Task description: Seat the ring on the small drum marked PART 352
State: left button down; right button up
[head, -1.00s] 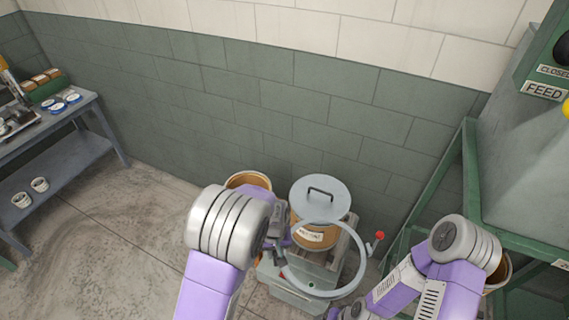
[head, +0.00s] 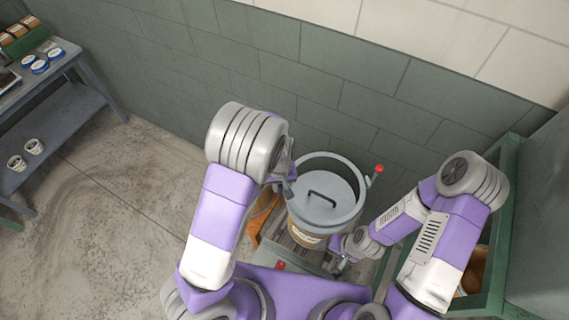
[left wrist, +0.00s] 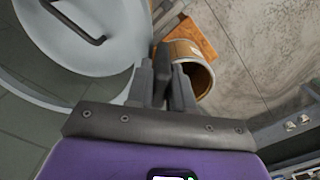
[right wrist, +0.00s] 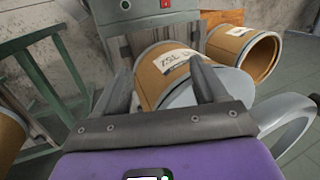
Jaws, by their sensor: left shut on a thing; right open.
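The small drum (head: 305,238) is brown, upright and closed by a grey lid (head: 318,200) with a dark handle. In the right wrist view the drum (right wrist: 160,75) carries an upside-down label that seems to read 352. My left gripper (head: 287,176) is shut on the grey ring (head: 325,157). In the head view the ring frames the lid's far and right sides. In the right wrist view the ring (right wrist: 298,125) shows apart from the drum, above lid level. The left fingertips (left wrist: 161,75) partly hide their grip. My right gripper (right wrist: 163,82) is open and empty, close to the drum's side.
An open, empty drum (right wrist: 246,48) stands beside the small drum. Another drum (head: 472,272) is at the right by a green frame (head: 500,225). A grey table (head: 75,95) with tins is far left, with clear floor between.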

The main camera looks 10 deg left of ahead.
aim_at(280, 197)
pick_arm(q)
jog(key=shift+s, duration=0.3)
jog(key=shift+s+f+b, duration=0.15)
jog(key=shift+f+b, duration=0.05)
jog(key=shift+b, duration=0.2)
jog(key=shift+s+f, duration=0.1)
jog(key=shift+f, duration=0.2)
jog(key=f+b, duration=0.2)
jog(key=shift+w+f+b, duration=0.2)
jog(key=shift+f+b, duration=0.1)
jog(key=shift+b, duration=0.05)
notch_tip(280, 197, down, 3)
jog(key=b, duration=0.2)
jog(key=shift+f+b, duration=0.2)
jog(key=shift+b, duration=0.15)
pick_arm(e)
notch_tip(280, 197, down, 6)
jog(key=shift+s, duration=0.35)
pick_arm(q)
jog(key=shift+s+d, duration=0.1)
pick_arm(e)
jog(key=shift+r, duration=0.15)
pick_arm(q)
jog(key=shift+f+b, duration=0.7)
jog(key=shift+f, duration=0.5)
pick_arm(e)
jog(key=shift+f, duration=0.8)
